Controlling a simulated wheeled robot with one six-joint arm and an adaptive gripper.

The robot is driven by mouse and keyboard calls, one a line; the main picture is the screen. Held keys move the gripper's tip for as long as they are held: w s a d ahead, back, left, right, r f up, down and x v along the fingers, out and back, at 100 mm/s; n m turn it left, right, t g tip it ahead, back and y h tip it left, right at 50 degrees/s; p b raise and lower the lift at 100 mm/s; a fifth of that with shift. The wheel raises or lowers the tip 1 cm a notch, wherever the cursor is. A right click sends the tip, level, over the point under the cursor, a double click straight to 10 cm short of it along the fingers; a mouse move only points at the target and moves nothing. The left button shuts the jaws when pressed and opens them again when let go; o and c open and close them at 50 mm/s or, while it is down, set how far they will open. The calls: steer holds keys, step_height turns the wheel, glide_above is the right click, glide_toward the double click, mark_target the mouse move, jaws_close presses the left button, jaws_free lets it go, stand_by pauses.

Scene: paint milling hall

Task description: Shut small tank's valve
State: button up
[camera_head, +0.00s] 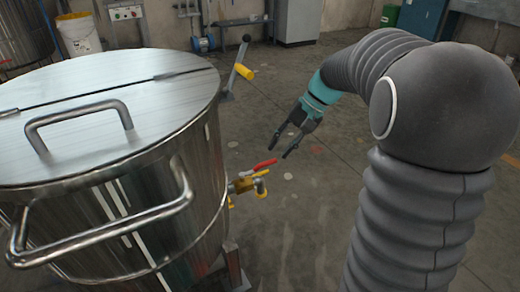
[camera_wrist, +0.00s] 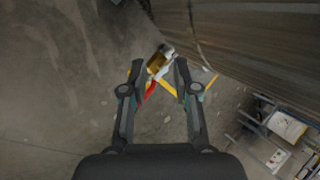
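The small tank (camera_head: 105,130) is a shiny steel vessel with a lid, at the left of the head view. Its brass valve (camera_head: 243,185) sticks out low on its right side, with a red lever handle (camera_head: 264,165) pointing right and slightly up. My gripper (camera_head: 281,150) is open and empty, just above and right of the red handle, fingers pointing down-left. In the wrist view, the brass valve (camera_wrist: 156,62) appears between the fingertips, with the red handle (camera_wrist: 150,90) between the fingers, nearer the left one. I cannot tell whether a finger touches it.
A tubular steel rail (camera_head: 100,238) juts from the tank's front. A white bucket (camera_head: 78,36) and a grey cabinet (camera_head: 299,20) stand at the back. The floor right of the valve is clear.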

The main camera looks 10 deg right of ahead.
steer(key=w+d+f+m+y, duration=0.1)
steer(key=w+d+f+y, duration=0.15)
steer(key=w+f, duration=0.2)
steer(key=w+d+f+m+y, duration=0.1)
steer(key=w+d+f+y, duration=0.15)
steer(key=w, duration=0.35)
steer(key=m+y, duration=0.1)
steer(key=y, duration=0.3)
glide_toward(275, 161)
steer(key=shift+t, duration=0.3)
steer(key=x, duration=1.3)
steer(key=shift+s+p, duration=0.2)
steer(key=shift+p, duration=0.2)
jaws_close()
